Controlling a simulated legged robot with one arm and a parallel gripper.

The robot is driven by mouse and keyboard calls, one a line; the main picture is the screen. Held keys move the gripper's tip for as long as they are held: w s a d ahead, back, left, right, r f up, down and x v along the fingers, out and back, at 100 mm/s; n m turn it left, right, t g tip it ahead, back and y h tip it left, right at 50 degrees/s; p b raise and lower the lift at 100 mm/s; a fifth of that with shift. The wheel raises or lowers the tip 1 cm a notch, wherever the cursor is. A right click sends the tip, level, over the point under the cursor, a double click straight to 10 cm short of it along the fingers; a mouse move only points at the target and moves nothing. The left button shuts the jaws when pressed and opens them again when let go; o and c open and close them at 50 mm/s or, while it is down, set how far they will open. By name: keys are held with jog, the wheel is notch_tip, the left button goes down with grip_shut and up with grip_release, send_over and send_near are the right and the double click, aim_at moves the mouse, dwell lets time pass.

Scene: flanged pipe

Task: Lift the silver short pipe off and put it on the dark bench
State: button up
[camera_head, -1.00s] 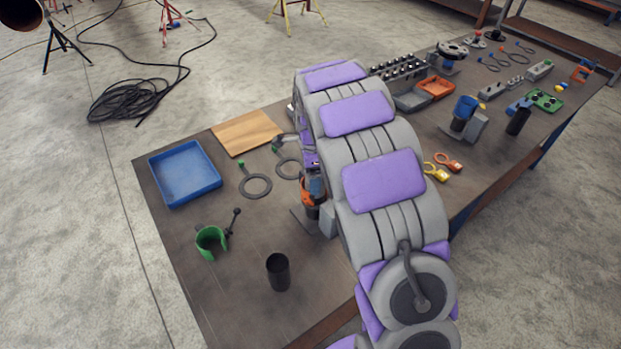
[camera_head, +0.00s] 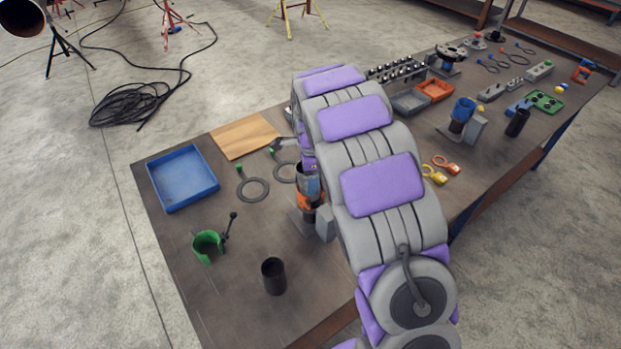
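A short silver pipe (camera_head: 309,183) shows just left of my arm on the near bench. It stands upright in an orange and grey holder (camera_head: 303,201), and my arm partly covers it. My arm arches over the bench from the lower right.
A blue tray (camera_head: 183,178), a wooden board (camera_head: 244,135), a dark ring (camera_head: 253,190), a green clamp (camera_head: 207,246) and a black cup (camera_head: 273,277) stand left of my arm. Another fixture with a blue top (camera_head: 463,113) stands to the right.

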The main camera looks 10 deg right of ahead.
jog(key=shift+r, duration=0.35)
jog(key=r, duration=0.2)
jog(key=s+r+p, duration=0.1)
jog(key=shift+d, duration=0.35)
jog(key=s+d+r+p, duration=0.1)
jog(key=s+d+p, duration=0.1)
jog(key=s+d, duration=0.6)
jog(key=s, duration=0.4)
jog(key=shift+d, duration=0.25)
jog(key=shift+s+r, duration=0.1)
jog(key=shift+r, duration=0.05)
notch_tip(320, 180, up, 5)
jog(key=shift+f+p, duration=0.1)
jog(key=shift+p, duration=1.1)
